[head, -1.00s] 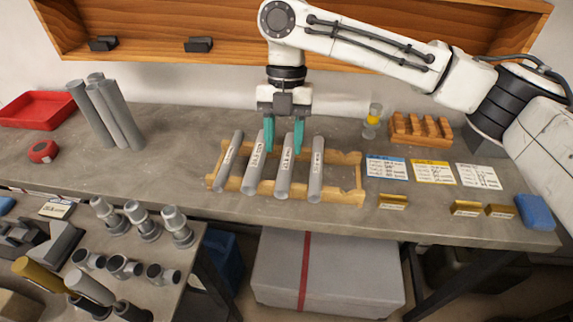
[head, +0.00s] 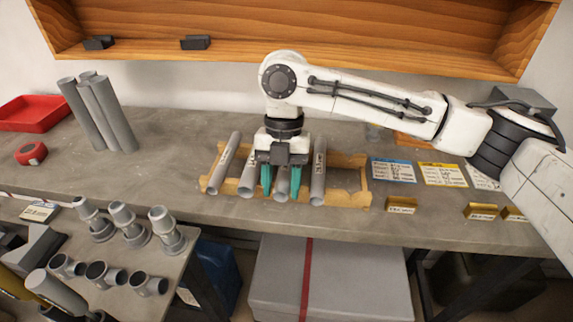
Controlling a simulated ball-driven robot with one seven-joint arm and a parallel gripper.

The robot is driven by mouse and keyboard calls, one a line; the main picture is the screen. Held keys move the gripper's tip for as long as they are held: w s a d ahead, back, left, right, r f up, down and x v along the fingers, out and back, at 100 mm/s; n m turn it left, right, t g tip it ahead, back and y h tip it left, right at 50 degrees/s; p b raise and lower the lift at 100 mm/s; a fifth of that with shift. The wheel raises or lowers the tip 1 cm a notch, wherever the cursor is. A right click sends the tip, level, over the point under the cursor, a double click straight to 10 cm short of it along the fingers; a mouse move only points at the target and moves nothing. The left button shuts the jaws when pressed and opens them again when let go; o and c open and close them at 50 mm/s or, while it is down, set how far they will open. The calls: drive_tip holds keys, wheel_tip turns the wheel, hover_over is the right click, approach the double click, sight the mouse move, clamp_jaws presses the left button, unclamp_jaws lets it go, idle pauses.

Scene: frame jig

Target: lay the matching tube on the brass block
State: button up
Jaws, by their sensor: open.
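Several grey labelled tubes lie side by side across a wooden rack (head: 347,193). The leftmost tube (head: 223,164) and the rightmost tube (head: 318,178) show clearly. The second tube (head: 247,182) is partly behind my gripper. My gripper (head: 281,190) is open, with teal fingers pointing down on either side of the third tube (head: 282,181); contact cannot be told. That tube's upper part and label are hidden by the gripper. Brass blocks stand near the bench's front edge: one left (head: 401,205), one middle (head: 481,211), one right (head: 514,214). Their labels are too small to read.
A blue-headed card (head: 393,171), a yellow card (head: 442,175) and a partly hidden white card (head: 483,180) lie behind the blocks. Upright grey pipes (head: 98,112) stand at left. A side table holds pipe fittings (head: 128,224). My arm crosses over the bench's right side.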

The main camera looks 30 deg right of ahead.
drive_tip(key=shift+p, duration=0.35)
idle(0.3)
drive_tip(key=c, duration=0.8)
wheel_tip(320, 180, up, 9)
drive_tip(key=p, duration=0.8)
idle(0.4)
